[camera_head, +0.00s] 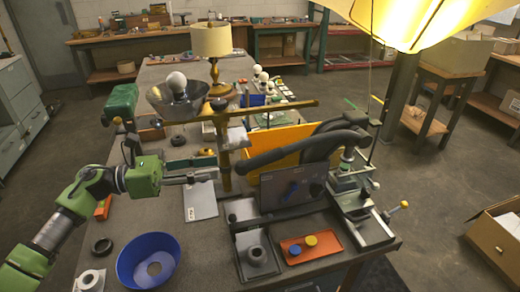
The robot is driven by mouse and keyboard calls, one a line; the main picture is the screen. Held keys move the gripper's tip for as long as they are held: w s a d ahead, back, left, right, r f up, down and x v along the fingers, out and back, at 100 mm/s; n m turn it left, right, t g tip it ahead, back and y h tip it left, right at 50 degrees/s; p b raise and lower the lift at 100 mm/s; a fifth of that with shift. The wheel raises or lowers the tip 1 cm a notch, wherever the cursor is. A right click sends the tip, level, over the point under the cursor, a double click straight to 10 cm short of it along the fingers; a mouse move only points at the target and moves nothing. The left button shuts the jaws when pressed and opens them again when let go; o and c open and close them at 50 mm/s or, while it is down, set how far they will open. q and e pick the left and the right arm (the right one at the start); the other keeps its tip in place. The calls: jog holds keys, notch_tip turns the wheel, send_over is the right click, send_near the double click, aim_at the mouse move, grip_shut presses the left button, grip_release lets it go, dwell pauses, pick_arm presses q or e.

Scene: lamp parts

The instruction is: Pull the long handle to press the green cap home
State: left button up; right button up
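A long, dark curved handle (290,151) reaches left from the black arched part of a press at the table's right side. Below its right end, a small green piece, apparently the green cap (347,155), sits over the press's metal base (362,217); how far it is seated is too small to tell. My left gripper (203,176) comes in from the left, pointing right, above a pale sheet. It is left of the handle's free end and apart from it. Its fingers are too small to judge. My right gripper is not in view.
A brass post with a horizontal bar (275,109) stands between my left gripper and the handle. A blue bowl (148,262), an orange tray (310,247) and a grey fixture (257,257) occupy the front. A glowing lampshade (425,22) hangs at upper right.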

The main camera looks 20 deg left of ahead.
pick_arm(q)
jog(key=p, duration=0.3)
send_near(264, 161)
jog(key=x, duration=0.3)
jog(key=shift+w, duration=0.45)
jog(key=x, duration=0.2)
jog(key=p+x, duration=0.2)
jog(key=x, duration=0.1)
jog(key=shift+w+d+f, duration=0.15)
jog(key=shift+w+f, duration=0.15)
jog(key=shift+w, duration=0.05)
jog(key=shift+w+d+p, duration=0.25)
jog(key=shift+d+p, duration=0.1)
jog(key=shift+d, duration=0.15)
jog(key=shift+f, duration=0.15)
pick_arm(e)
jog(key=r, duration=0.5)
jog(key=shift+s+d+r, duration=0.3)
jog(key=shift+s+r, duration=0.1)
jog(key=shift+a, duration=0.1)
pick_arm(q)
grip_shut()
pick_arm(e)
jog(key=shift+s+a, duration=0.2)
